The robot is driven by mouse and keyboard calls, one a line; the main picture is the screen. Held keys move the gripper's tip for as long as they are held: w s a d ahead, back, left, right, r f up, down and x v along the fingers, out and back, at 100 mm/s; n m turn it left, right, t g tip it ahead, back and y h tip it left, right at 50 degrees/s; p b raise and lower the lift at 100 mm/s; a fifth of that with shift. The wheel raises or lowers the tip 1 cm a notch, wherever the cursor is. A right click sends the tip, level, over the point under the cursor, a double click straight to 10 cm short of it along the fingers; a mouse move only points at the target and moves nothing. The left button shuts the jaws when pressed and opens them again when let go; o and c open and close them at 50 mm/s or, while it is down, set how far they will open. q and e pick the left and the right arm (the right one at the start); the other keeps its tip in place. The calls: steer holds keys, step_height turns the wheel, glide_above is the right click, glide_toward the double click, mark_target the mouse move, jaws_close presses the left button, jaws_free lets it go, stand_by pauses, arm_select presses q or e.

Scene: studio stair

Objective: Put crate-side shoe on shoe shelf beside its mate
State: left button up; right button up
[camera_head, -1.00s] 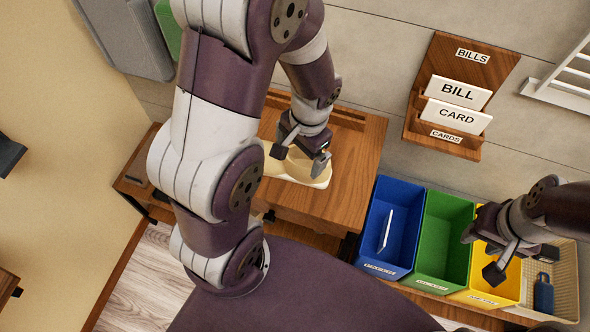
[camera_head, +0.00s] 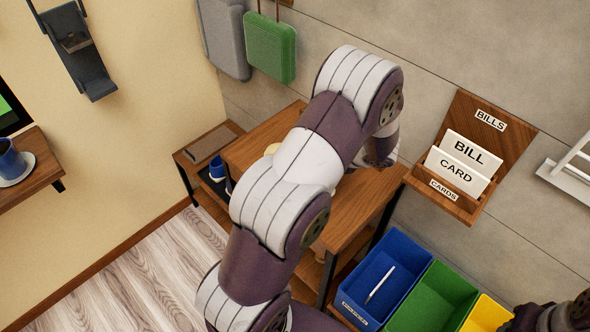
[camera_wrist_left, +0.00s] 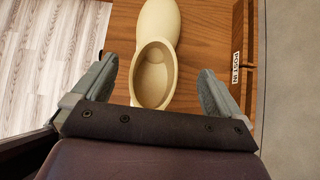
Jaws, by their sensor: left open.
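A cream shoe (camera_wrist_left: 158,22) lies on the brown wooden top in the left wrist view, its opening towards me. In the head view only a small cream patch (camera_head: 272,149) shows past my left arm. My left gripper (camera_wrist_left: 157,70) is open, with one finger on either side of the shoe's opening end and gaps between. In the head view my arm hides its fingers. A blue shoe (camera_head: 217,168) sits on the low shelf (camera_head: 208,143) at the left, partly hidden. Of my right arm only a dark part shows at the bottom right corner; its jaws cannot be made out.
Blue (camera_head: 345,304), green (camera_head: 430,297) and yellow (camera_head: 487,314) bins stand right of the wooden table (camera_head: 352,215). A card holder (camera_head: 463,200) hangs on the wall. A cup on a saucer (camera_head: 17,178) stands on a ledge at the left. The floor (camera_head: 150,272) is clear.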

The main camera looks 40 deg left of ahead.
arm_select(q)
steer(key=x, duration=0.3)
steer(key=shift+f, duration=0.1)
steer(key=shift+a+f, duration=0.2)
steer(key=shift+f, duration=0.05)
steer(key=p+x, duration=0.2)
steer(key=x, duration=0.3)
steer(key=shift+s+a+f, duration=0.15)
steer(key=shift+s+f, duration=0.05)
steer(key=shift+f, duration=0.05)
steer(key=shift+r, duration=0.1)
steer(key=shift+c, duration=1.2)
steer(key=c, duration=1)
arm_select(e)
steer(key=shift+d+r, duration=0.25)
steer(key=shift+r, duration=0.75)
arm_select(q)
steer(key=r, duration=0.1)
steer(key=r+b, duration=0.1)
steer(key=r, duration=0.2)
steer(key=shift+d+r, duration=0.15)
steer(key=shift+d, duration=0.25)
steer(key=s+d+r+b, duration=0.1)
steer(key=s+d+r, duration=0.4)
steer(key=d, duration=0.5)
steer(key=shift+r+b, duration=0.4)
steer(key=shift+r, duration=0.45)
arm_select(e)
step_height(320, 180, down, 3)
steer(key=shift+r, duration=0.2)
